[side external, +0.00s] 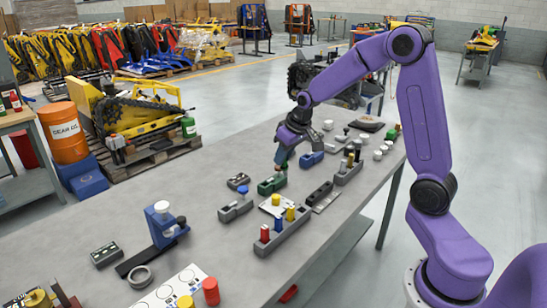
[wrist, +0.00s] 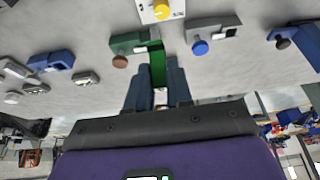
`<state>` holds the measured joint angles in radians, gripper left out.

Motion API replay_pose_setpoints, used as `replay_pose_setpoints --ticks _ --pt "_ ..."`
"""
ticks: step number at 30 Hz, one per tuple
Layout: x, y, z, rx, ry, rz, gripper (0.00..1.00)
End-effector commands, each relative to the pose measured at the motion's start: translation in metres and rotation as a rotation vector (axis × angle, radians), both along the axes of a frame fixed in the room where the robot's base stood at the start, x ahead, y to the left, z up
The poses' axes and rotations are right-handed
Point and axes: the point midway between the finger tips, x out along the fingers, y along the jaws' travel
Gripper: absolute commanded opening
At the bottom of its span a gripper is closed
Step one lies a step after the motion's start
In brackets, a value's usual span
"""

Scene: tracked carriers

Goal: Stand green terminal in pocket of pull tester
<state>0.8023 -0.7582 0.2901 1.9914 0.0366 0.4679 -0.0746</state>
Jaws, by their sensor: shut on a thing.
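My gripper (side external: 282,160) is shut on the green terminal (wrist: 157,68), a slim upright green piece between the dark fingers in the wrist view (wrist: 157,90). A green bench device with a brown knob (wrist: 127,44) lies just beyond it, and it also shows below my gripper in the side view (side external: 268,187). The terminal overlaps this device in the wrist view. I cannot tell whether they touch, and no pocket can be made out. No label shows which device is the pull tester.
A grey rack with red, blue and yellow pegs (side external: 266,246) is nearer the front. A tall blue stand (side external: 160,226) is at left.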

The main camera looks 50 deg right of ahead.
Motion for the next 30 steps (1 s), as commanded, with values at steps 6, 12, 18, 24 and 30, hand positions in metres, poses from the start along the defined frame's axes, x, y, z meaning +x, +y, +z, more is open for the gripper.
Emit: replay_pose_setpoints --ticks 6,12,18,24,30 --pt "-0.024 0.005 0.012 0.0 -0.002 -0.001 0.0" --pt "-0.024 0.008 0.012 0.01 -0.013 0.004 0.0" --pt "0.02 0.005 -0.002 0.04 -0.093 0.021 0.0" --pt "0.067 -0.01 -0.02 0.031 -0.188 0.013 0.0" --pt "0.088 -0.023 -0.03 0.005 -0.235 0.0 0.0"
